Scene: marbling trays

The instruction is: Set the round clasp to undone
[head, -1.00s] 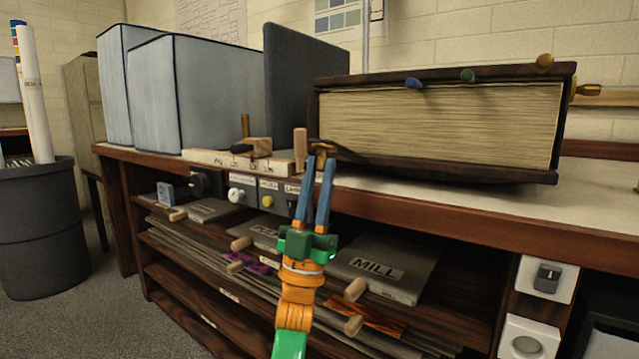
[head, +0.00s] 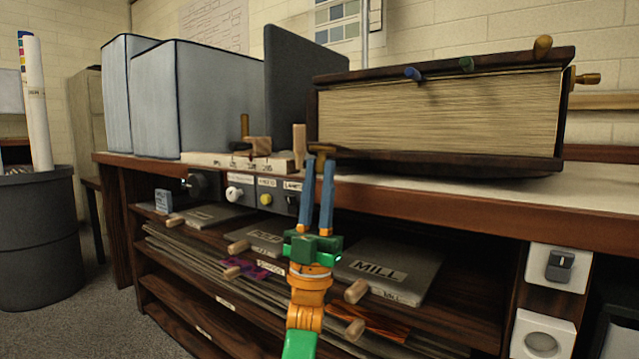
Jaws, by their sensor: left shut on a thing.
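A thick book (head: 440,118) with dark wooden covers lies on the bench top. My left gripper (head: 321,163) reaches up from below to the book's front left corner. Its blue fingers are shut on a small brass-brown clasp piece (head: 321,149), which sits by a dark strap at the lower cover. The fingers hide part of it, so I cannot tell its full shape. Along the top cover's edge are a blue knob (head: 413,73), a green knob (head: 466,64) and a brown knob (head: 542,47). A brass knob (head: 587,78) sticks out at the right side. My right gripper is not in view.
Grey-blue boxes (head: 205,100) and a dark upright panel (head: 300,90) stand left of the book. A wooden peg (head: 299,147) stands close left of my fingers. Below are a small control panel (head: 255,196) and shelves with a MILL plate (head: 385,272).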

